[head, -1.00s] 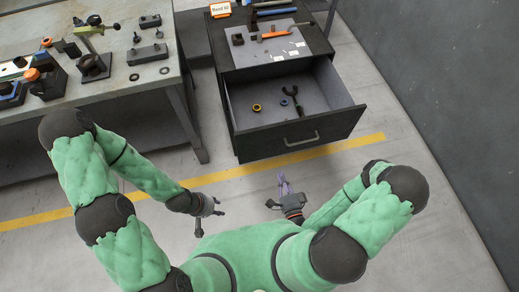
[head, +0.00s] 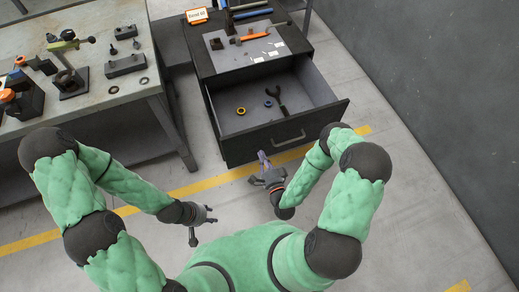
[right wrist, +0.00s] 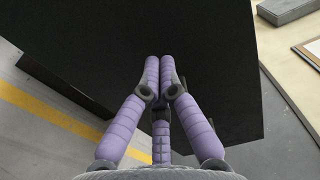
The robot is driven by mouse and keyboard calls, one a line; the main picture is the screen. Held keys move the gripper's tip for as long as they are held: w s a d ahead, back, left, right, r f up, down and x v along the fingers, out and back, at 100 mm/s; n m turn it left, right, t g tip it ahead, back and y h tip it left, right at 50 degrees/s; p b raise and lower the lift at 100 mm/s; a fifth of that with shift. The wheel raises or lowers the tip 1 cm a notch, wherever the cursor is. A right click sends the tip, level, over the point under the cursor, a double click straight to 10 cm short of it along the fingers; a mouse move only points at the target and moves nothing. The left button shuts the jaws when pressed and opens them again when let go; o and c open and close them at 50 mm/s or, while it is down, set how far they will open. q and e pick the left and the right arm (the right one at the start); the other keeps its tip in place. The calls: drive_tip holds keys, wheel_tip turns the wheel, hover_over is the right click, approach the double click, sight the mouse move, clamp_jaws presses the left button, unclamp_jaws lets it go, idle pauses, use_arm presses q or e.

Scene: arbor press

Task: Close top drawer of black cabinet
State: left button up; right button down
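The black cabinet (head: 287,28) stands at the top middle of the head view. Its top drawer (head: 240,148) is pulled well out, with a dark handle (head: 288,141) on its front. My right gripper (head: 262,156) is just in front of the drawer front, left of the handle, its purple fingers pointing at it. In the right wrist view the fingertips (right wrist: 159,60) are together with nothing between them, before a dark panel (right wrist: 100,45); whether they touch it I cannot tell. My left gripper (head: 204,228) is open and empty, away from the cabinet.
In the drawer lie a yellow ring (head: 241,111), a blue ring (head: 268,104) and a dark fork-shaped tool (head: 281,103). An orange-handled tool (head: 254,37) lies on the cabinet top. A workbench (head: 100,90) stands left. The right floor is clear.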

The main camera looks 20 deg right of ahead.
sight(257, 144)
use_arm(q)
drive_tip(key=shift+f, duration=0.35)
use_arm(e)
drive_tip(key=shift+w, duration=1.85)
